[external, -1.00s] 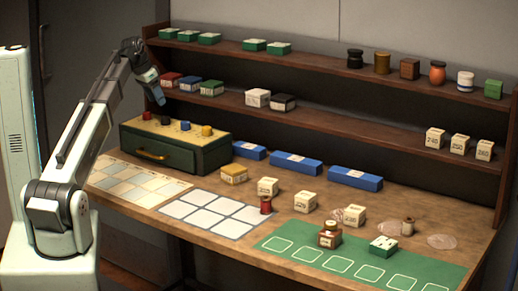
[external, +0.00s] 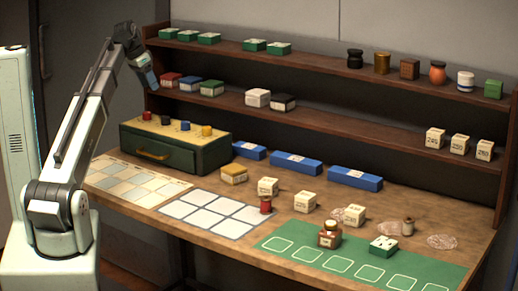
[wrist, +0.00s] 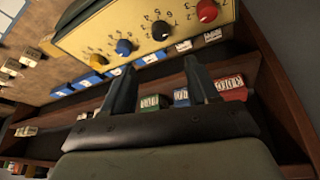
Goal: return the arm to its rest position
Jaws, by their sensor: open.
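My gripper (external: 151,82) is raised at the left end of the shelves, above and behind the dark green box (external: 188,152) with coloured knobs. In the wrist view my gripper (wrist: 160,82) shows two dark fingers spread apart with nothing held between them. Beyond the fingers are small green, blue and red boxes on a shelf. The box's cream panel (wrist: 95,38) with yellow, blue, black and red knobs fills the upper part of that view.
The shelf rack (external: 330,102) holds jars and small boxes. The left shelf end is close to my gripper.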

